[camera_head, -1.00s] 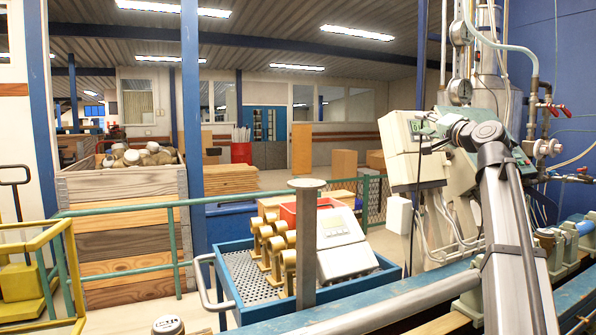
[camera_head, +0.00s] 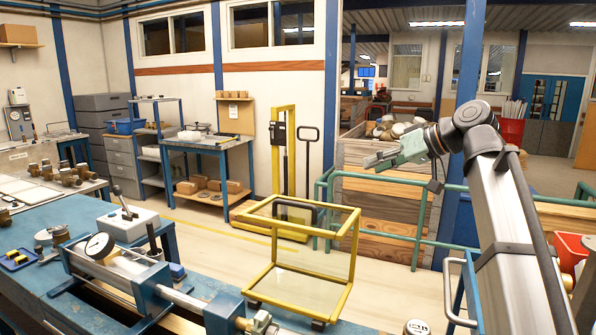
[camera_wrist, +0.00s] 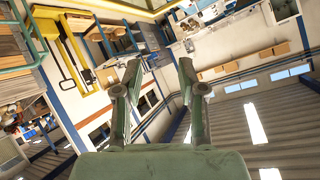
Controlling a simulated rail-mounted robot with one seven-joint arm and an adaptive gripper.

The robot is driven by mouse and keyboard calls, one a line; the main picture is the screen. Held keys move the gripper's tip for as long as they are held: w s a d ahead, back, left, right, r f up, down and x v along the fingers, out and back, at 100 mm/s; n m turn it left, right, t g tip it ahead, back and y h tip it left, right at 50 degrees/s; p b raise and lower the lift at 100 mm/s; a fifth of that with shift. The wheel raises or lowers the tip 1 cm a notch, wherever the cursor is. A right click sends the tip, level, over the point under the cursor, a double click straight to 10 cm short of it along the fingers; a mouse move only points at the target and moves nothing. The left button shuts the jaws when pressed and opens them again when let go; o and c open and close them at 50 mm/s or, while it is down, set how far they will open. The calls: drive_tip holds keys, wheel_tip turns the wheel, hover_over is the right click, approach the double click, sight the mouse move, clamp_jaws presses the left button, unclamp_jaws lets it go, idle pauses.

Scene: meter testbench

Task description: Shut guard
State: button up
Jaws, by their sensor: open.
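A green railing (camera_head: 390,236) and a wooden crate (camera_head: 375,205) stand behind the guard on the right. A yellow pallet truck (camera_head: 284,160) stands behind.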

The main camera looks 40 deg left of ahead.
drive_tip(key=s+a+r+n+h+p, duration=0.6)
drive_tip(key=s+a+n+h+p, duration=0.1)
drive_tip(key=s+a+p, duration=0.15)
drive_tip(key=shift+n+t, duration=0.4)
drive_tip(key=p+x, duration=0.1)
drive_tip(key=x, duration=0.4)
drive_tip(key=p+x, duration=0.2)
drive_tip(key=x, duration=0.4)
drive_tip(key=p+x, duration=0.1)
drive_tip(key=x, duration=0.5)
drive_tip(key=shift+s+a+f, duration=0.15)
drive_tip(key=shift+s+a, duration=0.1)
drive_tip(key=shift+s, duration=0.05)
clamp_jaws()
